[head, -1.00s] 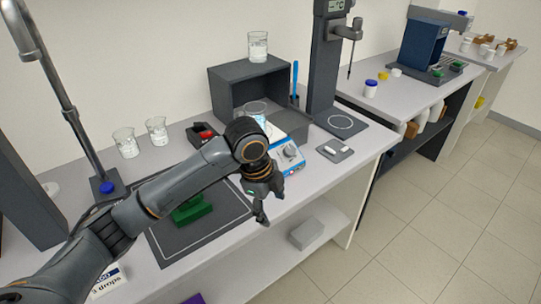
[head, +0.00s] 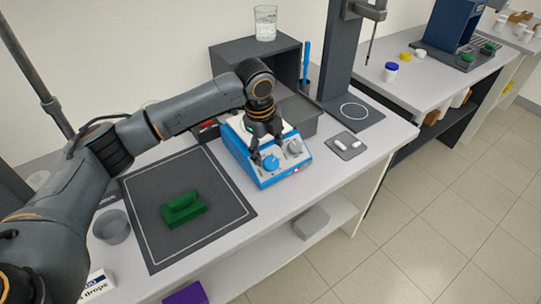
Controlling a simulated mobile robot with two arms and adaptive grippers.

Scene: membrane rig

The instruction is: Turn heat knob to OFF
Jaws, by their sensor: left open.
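The blue and white hotplate (head: 262,176) stands on the bench near its front edge. Its sloped front panel carries a blue knob (head: 271,162) on the left and a grey knob (head: 294,147) on the right. I cannot read which one is marked heat, nor their settings. My left gripper (head: 267,151) points down with open fingers at the panel, close above and behind the blue knob. Whether a finger touches the knob is unclear. My left arm and gripper hide part of the hotplate's top. My right gripper does not show.
A dark mat (head: 225,214) with a green block (head: 183,209) lies left of the hotplate. A grey box shelf (head: 283,58) with a beaker (head: 265,23) on top stands behind. A small tray (head: 345,146) with white pieces lies to the right. A grey cup (head: 111,227) is at left.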

